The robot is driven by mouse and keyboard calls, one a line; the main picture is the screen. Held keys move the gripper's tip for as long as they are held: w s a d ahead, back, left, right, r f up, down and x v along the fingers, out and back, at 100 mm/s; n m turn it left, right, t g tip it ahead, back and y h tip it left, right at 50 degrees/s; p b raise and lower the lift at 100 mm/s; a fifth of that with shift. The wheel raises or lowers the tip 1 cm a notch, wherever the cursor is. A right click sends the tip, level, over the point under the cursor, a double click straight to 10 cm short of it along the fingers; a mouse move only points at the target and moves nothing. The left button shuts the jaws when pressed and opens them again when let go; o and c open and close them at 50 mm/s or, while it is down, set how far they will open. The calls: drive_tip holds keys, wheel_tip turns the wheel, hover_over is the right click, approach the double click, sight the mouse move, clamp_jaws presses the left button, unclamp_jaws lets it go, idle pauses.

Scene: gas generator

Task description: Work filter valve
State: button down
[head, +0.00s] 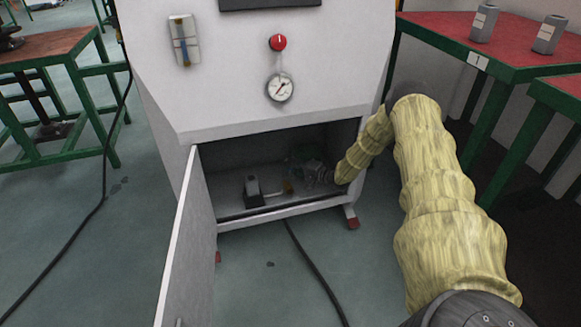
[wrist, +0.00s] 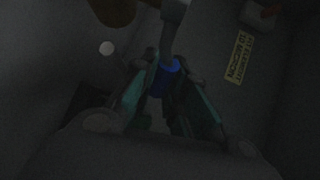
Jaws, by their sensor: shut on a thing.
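My gripper (wrist: 169,86) is in the wrist view with its two teal-sided fingers on either side of a small blue valve part (wrist: 170,74). It is shut on this part, which sits at the end of a grey pipe or stem (wrist: 172,38). The wrist picture is dark, so the exact contact is hard to see. In the head view my arm reaches into the open lower compartment of the white cabinet (head: 240,90). My gripper (head: 312,172) is small and dim there, and the blue part cannot be made out.
The cabinet door (head: 180,250) stands open at the left. A dark and grey fitting (head: 253,190) is on the compartment floor. A red knob (head: 278,43) and a gauge (head: 280,88) are on the panel above. A yellow label (wrist: 238,57) is right of the valve part.

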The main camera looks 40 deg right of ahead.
drive_tip(key=shift+s+f, duration=0.1)
drive_tip(key=c, duration=1.5)
unclamp_jaws()
drive_tip(key=shift+o, duration=0.4)
drive_tip(key=v, duration=1.2)
